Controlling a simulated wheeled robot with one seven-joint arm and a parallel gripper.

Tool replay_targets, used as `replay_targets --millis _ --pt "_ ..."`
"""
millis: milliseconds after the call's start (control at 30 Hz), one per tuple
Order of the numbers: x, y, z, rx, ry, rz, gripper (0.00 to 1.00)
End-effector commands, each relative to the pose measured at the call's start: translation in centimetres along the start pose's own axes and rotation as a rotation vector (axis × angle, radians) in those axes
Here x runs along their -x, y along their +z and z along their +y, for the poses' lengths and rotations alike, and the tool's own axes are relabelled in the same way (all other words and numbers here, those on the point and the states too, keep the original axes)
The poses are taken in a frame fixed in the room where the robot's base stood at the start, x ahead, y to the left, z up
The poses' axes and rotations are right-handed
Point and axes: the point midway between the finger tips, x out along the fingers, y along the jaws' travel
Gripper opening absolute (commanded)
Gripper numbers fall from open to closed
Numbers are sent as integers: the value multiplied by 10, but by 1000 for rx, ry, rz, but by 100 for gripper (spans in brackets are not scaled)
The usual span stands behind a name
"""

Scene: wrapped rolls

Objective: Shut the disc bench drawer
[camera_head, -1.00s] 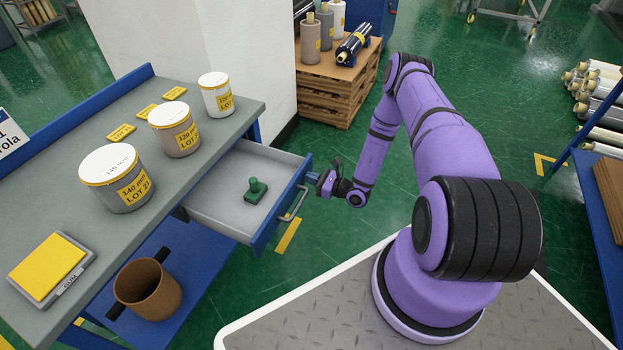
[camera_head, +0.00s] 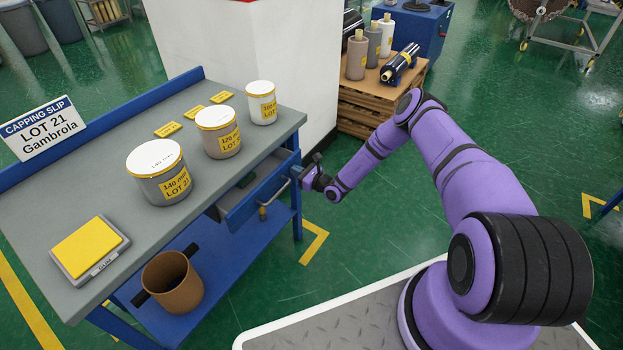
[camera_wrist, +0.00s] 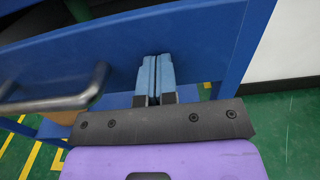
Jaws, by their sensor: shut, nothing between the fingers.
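The drawer (camera_head: 261,196) of the grey-topped bench (camera_head: 95,205) has a blue front and stands only a little way out. A green item inside it shows partly under the bench top. The drawer's metal handle (camera_wrist: 62,95) is left of my fingers in the wrist view. My gripper (camera_wrist: 154,75) is shut and empty, its blue fingertips against or very close to the blue drawer front (camera_wrist: 205,45), to the right of the handle. In the head view my gripper (camera_head: 300,172) is at the right end of the drawer front; its fingertips are hard to make out there.
Several lidded tins, including the 140 mm tin (camera_head: 160,172), stand on the bench with yellow labels and a yellow-topped scale (camera_head: 88,248). A white pillar (camera_head: 225,60) stands behind.

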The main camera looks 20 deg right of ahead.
Motion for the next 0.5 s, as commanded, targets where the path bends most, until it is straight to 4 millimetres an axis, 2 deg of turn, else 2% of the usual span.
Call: replay_targets --millis 33,200,500 --pt "-9 0 0 1 0 -2 0" --pt "-32 0 0 0 0 -1 0" --pt "-47 0 0 1 0 -1 0"
